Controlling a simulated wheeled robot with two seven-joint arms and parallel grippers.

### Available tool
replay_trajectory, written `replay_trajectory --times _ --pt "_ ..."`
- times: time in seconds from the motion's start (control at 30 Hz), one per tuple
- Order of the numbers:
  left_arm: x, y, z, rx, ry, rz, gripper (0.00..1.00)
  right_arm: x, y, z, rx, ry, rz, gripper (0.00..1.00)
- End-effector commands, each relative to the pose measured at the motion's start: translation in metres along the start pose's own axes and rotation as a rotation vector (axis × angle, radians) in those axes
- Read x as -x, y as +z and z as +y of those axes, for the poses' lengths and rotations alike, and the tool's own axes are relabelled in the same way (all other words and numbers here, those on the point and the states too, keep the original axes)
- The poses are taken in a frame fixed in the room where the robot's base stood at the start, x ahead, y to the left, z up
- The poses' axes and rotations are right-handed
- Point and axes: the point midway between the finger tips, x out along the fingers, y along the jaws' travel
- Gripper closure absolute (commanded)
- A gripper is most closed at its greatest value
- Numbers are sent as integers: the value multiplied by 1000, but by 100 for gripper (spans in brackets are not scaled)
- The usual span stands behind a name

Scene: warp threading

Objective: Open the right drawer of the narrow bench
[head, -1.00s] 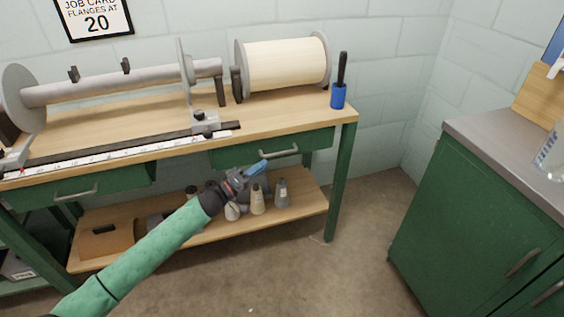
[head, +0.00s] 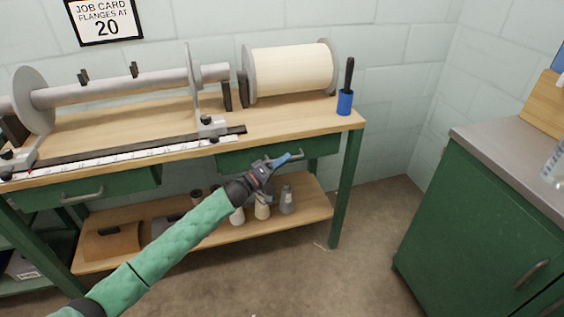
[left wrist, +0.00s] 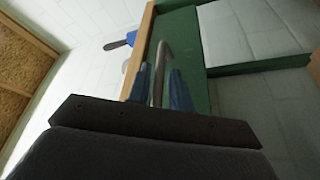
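The right drawer (head: 235,160) of the narrow bench is a green front under the wooden top, and it looks closed. Its grey bar handle (head: 298,154) shows just past my fingers. My left gripper (head: 285,158) is at this handle, its blue fingers pointing to it. In the left wrist view the handle (left wrist: 158,75) stands between the two blue fingers (left wrist: 160,88), with a gap showing on the right finger's side. The gripper is open around the handle, and I see no firm grip. My right gripper is not in view.
The bench top (head: 290,117) carries a cream thread roll (head: 290,70), a shaft with flanges and a blue holder (head: 345,102). Several cones stand on the lower shelf (head: 310,207) under my arm. A green cabinet (head: 460,220) stands right. The floor between is clear.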

Motion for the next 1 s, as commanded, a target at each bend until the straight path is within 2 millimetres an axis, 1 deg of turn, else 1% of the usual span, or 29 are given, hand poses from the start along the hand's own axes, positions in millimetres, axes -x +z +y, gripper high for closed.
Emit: replay_trajectory --times 0.03,0.1,0.33,0.47,0.63,0.8,1.0 --pt "0 0 0 0 0 0 89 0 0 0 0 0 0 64" --pt "0 0 0 0 0 0 100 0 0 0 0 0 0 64" --pt "0 0 0 0 0 0 100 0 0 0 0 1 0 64" --pt "2 4 4 1 0 0 100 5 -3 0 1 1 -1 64" --pt "7 16 16 3 -1 -1 100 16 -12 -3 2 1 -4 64" --pt "15 33 28 2 -1 0 100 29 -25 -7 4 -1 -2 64" --pt "23 51 39 3 -1 0 100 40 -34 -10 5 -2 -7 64"
